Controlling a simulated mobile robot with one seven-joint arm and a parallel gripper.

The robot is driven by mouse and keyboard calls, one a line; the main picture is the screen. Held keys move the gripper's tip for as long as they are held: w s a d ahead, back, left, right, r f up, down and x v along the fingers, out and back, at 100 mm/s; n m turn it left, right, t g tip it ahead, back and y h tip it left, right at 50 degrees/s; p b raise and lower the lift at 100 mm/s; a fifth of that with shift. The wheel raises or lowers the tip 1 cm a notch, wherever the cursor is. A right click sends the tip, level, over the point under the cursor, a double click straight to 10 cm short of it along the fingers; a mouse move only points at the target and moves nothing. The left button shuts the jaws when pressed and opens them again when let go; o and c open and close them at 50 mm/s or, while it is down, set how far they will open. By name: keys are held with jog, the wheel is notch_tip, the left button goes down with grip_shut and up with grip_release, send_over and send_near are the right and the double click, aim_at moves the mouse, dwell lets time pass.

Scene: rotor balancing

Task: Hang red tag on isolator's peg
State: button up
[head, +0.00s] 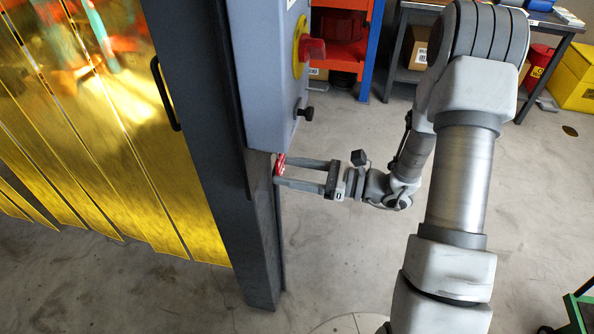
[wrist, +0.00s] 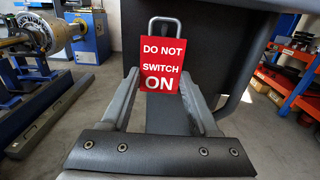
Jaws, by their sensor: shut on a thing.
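The red tag (wrist: 162,64) reads "DO NOT SWITCH ON" in white and has a grey loop (wrist: 165,22) at its top. My gripper (wrist: 158,92) is shut on the tag, which stands upright between the fingers. In the head view my gripper (head: 278,172) and a sliver of the red tag (head: 280,163) are just below the grey isolator box (head: 265,75). The box carries a red handle (head: 313,50) on a yellow disc. A short black peg (head: 305,113) juts from the box's lower part, above and right of the tag in the picture and apart from it.
An orange and blue shelf (head: 345,40) and a workbench (head: 500,15) stand at the back.

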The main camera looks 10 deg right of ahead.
jog(key=shift+w+a+f+b, duration=0.15)
jog(key=shift+w+a+f, duration=0.1)
jog(key=shift+a, duration=0.35)
jog(key=shift+w+a+f+b, duration=0.15)
jog(key=shift+w+a+f, duration=0.05)
jog(key=shift+a, duration=0.4)
jog(key=o, duration=1.3)
jog(key=shift+o, duration=0.2)
